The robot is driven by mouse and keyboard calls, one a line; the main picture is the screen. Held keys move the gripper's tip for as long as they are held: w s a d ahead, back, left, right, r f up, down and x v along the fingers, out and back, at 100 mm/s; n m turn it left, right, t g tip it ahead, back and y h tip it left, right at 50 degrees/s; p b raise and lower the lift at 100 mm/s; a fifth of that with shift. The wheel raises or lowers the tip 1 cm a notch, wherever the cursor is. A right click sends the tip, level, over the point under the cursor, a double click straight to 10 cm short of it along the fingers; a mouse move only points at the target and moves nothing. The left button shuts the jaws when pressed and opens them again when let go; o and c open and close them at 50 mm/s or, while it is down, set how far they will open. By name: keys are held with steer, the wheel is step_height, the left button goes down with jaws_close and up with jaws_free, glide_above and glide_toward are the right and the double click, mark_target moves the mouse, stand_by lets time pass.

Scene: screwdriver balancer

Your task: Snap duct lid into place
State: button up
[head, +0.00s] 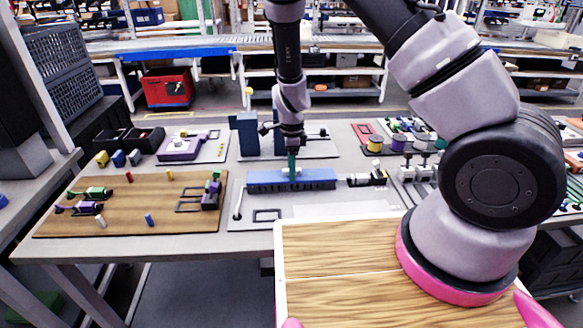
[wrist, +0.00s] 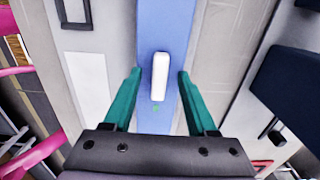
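A long blue duct (head: 265,186) with a slotted front lies on the grey panel in the middle of the table. Its flat blue top, seemingly the lid (wrist: 160,22), fills the middle of the wrist view. A small white block or handle (wrist: 160,76) stands on this top, with a tiny green mark just below it. My gripper (head: 292,164) is above the duct, pointing down. In the wrist view my gripper (wrist: 159,72) is open, its teal fingers on either side of the white handle with gaps on both sides. I cannot tell whether the lid sits fully down.
Blue upright blocks (head: 247,133) stand behind the duct. A wooden board (head: 130,218) with small parts is at left. Spools (head: 398,144) stand at right.

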step_height(320, 180, up, 11)
stand_by(0.7)
steer(key=s+d+r+n+t+y, duration=0.1)
steer(key=d+r+n, duration=0.15)
steer(key=r, duration=0.45)
steer(key=s+d+r+n+y, duration=0.2)
steer(key=d+r, duration=0.2)
steer(key=r, duration=0.3)
steer(key=s+d+r+n+t+y, duration=0.1)
steer(key=d+r+n, duration=0.15)
steer(key=r, duration=0.55)
steer(key=s+d+r+n+t+h, duration=0.1)
steer(key=s+d+r+n+t, duration=0.1)
steer(key=s+d+r, duration=0.3)
steer(key=s+d+r+n+t+h, duration=0.1)
steer(key=s+d+r+n+t, duration=0.2)
steer(key=s, duration=0.6)
step_height(320, 180, up, 3)
steer(key=shift+d+r+n, duration=0.1)
steer(key=shift+d+n, duration=0.8)
steer(key=shift+d, duration=0.1)
